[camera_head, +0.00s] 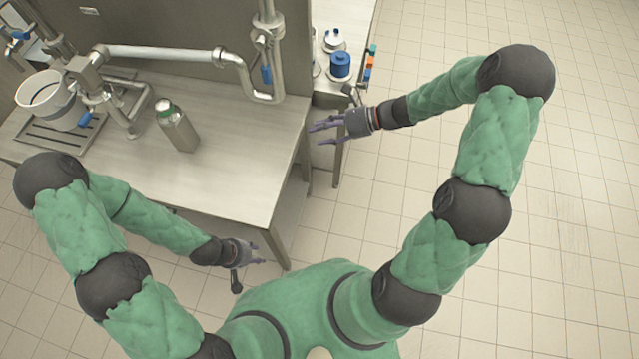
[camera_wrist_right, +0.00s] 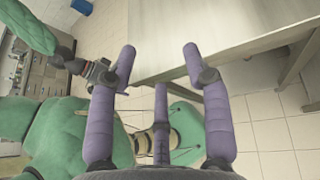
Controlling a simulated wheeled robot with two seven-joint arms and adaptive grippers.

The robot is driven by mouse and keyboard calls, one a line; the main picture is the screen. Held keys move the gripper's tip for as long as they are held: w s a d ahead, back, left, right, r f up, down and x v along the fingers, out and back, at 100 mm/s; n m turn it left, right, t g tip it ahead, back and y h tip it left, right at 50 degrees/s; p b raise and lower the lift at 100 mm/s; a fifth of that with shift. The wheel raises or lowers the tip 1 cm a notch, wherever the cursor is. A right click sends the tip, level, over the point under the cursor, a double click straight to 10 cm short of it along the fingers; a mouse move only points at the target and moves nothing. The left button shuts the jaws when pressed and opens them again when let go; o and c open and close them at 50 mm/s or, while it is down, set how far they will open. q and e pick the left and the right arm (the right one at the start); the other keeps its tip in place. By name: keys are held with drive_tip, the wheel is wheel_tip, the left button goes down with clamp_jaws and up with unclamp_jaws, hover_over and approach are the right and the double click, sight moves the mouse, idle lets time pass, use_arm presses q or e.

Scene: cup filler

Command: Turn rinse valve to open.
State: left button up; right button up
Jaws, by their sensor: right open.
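A valve with a blue handle (camera_head: 267,75) sits on the vertical steel pipe at the back right of the steel table. Another blue handle (camera_head: 85,118) is on the fitting beside the white pot, and more blue handles (camera_head: 20,35) show at the far left. I cannot tell which is the rinse valve. My right gripper (camera_head: 316,133) is open and empty at the table's right edge, apart from the pipe valve. The right wrist view shows its spread purple fingers (camera_wrist_right: 159,58). My left gripper (camera_head: 260,253) is low in front of the table, away from the valves; its opening is unclear.
A steel bottle with a green cap (camera_head: 178,127) stands on the steel table (camera_head: 235,165). A white pot (camera_head: 48,100) is at the left over a drain grate (camera_head: 45,140). A side counter holds a blue-topped container (camera_head: 340,66). Tiled floor is free at the right.

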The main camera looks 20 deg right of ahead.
drive_tip(key=s+a+f+n+g+h+b, duration=0.1)
drive_tip(key=s+a+f+n+g+b, duration=0.1)
drive_tip(key=f, duration=0.5)
drive_tip(key=s+a+f+n+g+h+b, duration=0.1)
drive_tip(key=s+f+n+g+b, duration=0.1)
drive_tip(key=s+f, duration=0.3)
wheel_tip(320, 180, down, 4)
drive_tip(key=shift+s+a+r+n+h, duration=0.25)
drive_tip(key=shift+s+a+n+h, duration=0.05)
drive_tip(key=shift+a+n+h, duration=0.1)
